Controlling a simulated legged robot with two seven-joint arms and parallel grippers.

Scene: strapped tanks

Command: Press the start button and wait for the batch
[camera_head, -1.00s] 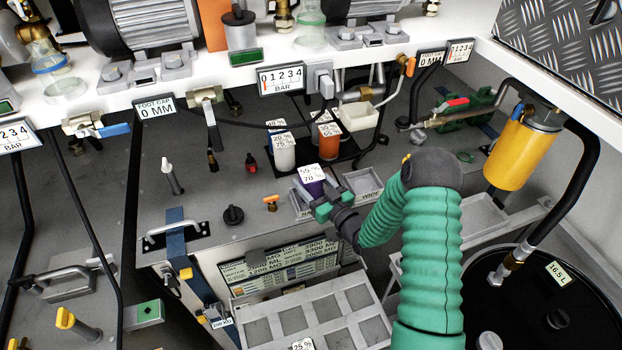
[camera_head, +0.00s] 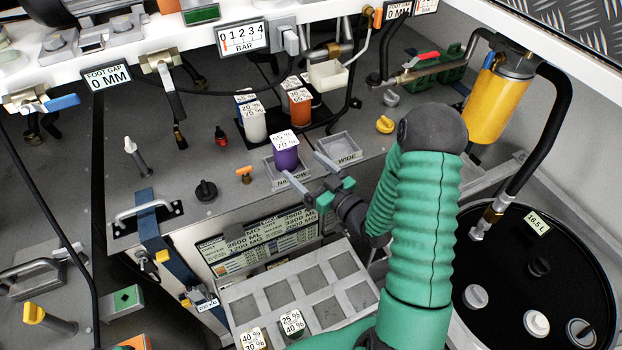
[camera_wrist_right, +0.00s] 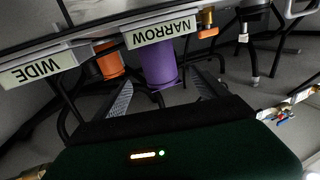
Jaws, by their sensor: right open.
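A grey box with a green square face (camera_head: 125,298) sits at the lower left in the head view; I cannot tell for certain that it is the start button. A purple container (camera_head: 286,155) with a white percentage label stands upright in the tray marked NARROW (camera_head: 274,181). My right gripper (camera_head: 302,166) is open and empty, just right of and in front of that container. In the right wrist view, the purple container (camera_wrist_right: 160,64) shows beyond the spread fingers (camera_wrist_right: 163,92). My left gripper is not in view.
The tray marked WIDE (camera_head: 341,147) is empty. White (camera_head: 255,125) and orange (camera_head: 300,110) labelled containers stand behind. A grey compartment rack (camera_head: 290,290) is in front, with labelled containers at its near edge. A black drum (camera_head: 520,265) stands at right. An overhead shelf carries gauges (camera_head: 242,38).

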